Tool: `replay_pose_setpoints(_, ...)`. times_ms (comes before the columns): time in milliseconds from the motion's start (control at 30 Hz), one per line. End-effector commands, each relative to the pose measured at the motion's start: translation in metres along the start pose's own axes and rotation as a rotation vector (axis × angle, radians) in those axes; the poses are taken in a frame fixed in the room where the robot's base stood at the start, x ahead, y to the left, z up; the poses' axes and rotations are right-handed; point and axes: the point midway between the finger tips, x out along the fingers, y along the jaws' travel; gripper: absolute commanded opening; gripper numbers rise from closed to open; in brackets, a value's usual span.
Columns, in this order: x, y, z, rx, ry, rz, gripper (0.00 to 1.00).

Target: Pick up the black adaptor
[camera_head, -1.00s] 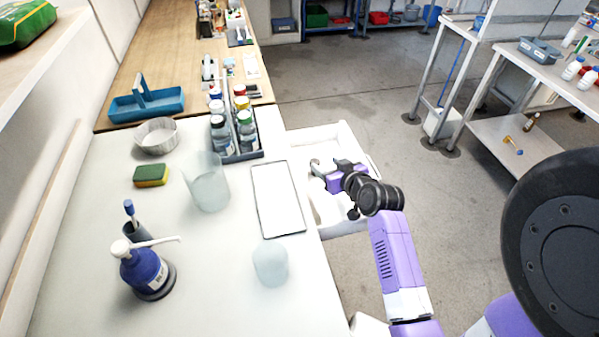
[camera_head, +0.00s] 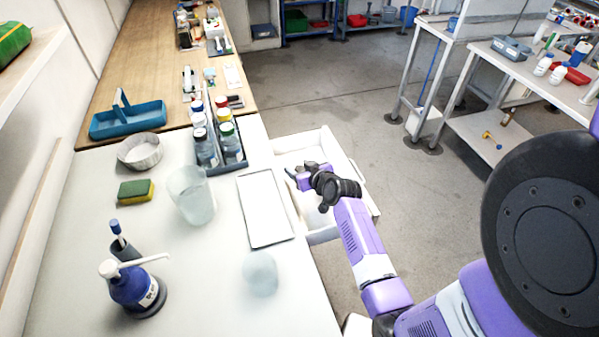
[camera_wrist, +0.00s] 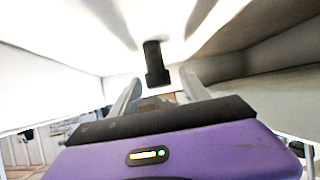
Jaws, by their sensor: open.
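A small black cylinder, which looks like the black adaptor (camera_wrist: 155,62), shows in the wrist view against a bright white surface. It lies ahead of my gripper (camera_wrist: 158,78), between the two fingers as seen from the wrist. The fingers are apart, and I cannot tell whether the adaptor is fully between the tips or just beyond them. In the head view my gripper (camera_head: 297,176) is inside the open white drawer (camera_head: 352,190), and the adaptor cannot be made out there.
Drawer walls rise around my gripper. The white bench (camera_head: 90,270) beside it holds a white tray (camera_head: 265,210), a bottle rack (camera_head: 232,165), a beaker (camera_head: 192,195) and a blue pump bottle (camera_head: 135,290). Open floor lies to the right.

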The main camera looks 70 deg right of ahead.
Motion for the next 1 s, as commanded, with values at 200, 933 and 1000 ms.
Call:
replay_pose_setpoints(200, 0.024, 0.001, 0.0, -0.001, 0.0, 0.001, 0.54)
replay_pose_setpoints(933, 0.029, 0.001, 0.001, -0.001, 0.001, 0.001, 0.0)
replay_pose_setpoints(1000, 0.029, 0.001, 0.001, -0.001, 0.001, 0.001, 0.0)
